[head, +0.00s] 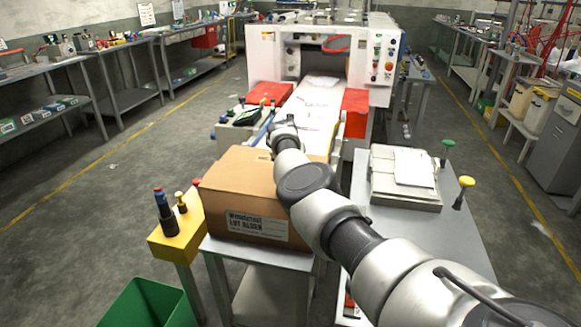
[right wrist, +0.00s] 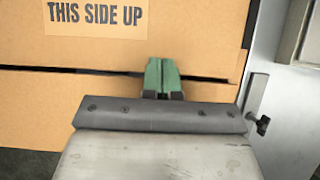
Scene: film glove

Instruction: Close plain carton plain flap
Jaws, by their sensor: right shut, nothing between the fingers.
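The plain carton (head: 231,185) is a brown cardboard box with a white printed label on its near side, standing on a small grey table. My right arm reaches over its right part, and its wrist end is past the far edge; the fingers are hidden in the head view. In the right wrist view my right gripper (right wrist: 162,77) has green fingertips together, empty, against or close to the carton (right wrist: 200,40). A dark slit runs across the cardboard there, with a "THIS SIDE UP" label (right wrist: 97,16) above it. I cannot tell which panel is the flap. My left gripper is not in view.
A white machine (head: 330,50) with a conveyor stands behind the carton. A grey table (head: 400,235) with a flat metal box (head: 405,180) is at right. A yellow post (head: 180,235) with push-buttons and a green bin (head: 145,305) are at left. Floor is clear further left.

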